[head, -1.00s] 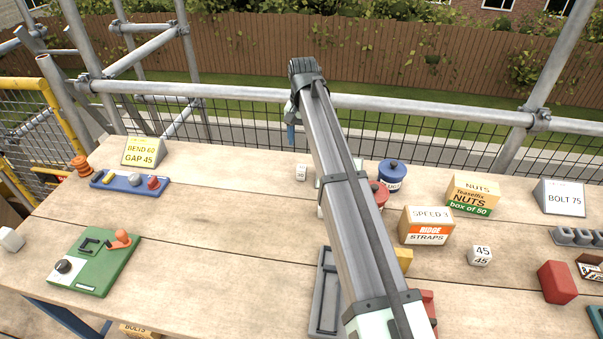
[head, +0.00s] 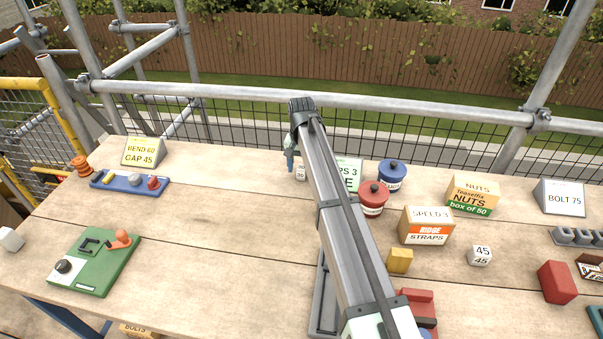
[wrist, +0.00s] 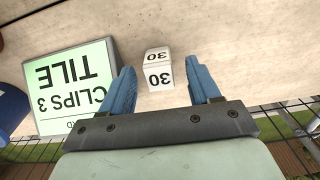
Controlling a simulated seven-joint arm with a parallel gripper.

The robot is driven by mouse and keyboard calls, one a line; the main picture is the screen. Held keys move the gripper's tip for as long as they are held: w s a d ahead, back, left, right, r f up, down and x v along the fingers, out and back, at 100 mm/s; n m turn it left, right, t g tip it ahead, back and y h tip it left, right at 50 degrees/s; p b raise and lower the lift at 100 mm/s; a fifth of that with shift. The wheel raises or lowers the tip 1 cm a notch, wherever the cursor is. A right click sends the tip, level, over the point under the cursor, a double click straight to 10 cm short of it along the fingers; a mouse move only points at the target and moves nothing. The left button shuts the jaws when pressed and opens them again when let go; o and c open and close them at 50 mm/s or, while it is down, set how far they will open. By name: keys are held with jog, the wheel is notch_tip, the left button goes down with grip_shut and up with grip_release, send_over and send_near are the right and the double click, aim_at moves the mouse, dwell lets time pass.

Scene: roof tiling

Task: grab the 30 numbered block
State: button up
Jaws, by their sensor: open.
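The white block numbered 30 (wrist: 158,68) sits on the wooden table, just beyond and between the fingertips in the wrist view. It also shows in the head view (head: 300,173), small, beside the end of my arm. My gripper (wrist: 162,86) has its two blue fingers spread apart, one on each side of the block's near end, with nothing held. In the head view, part of my gripper (head: 290,160) shows just left of the block, and my arm hides the rest.
A green-and-white CLIPS 3 TILE sign (wrist: 75,90) stands close beside the left finger. Blue (head: 392,174) and red (head: 373,196) pots stand to the right. A white 45 block (head: 480,255) lies farther right. The table left of the 30 block is mostly clear.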

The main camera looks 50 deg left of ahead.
jog(key=shift+f, duration=0.95)
jog(key=shift+c, duration=0.3)
jog(key=c, duration=1)
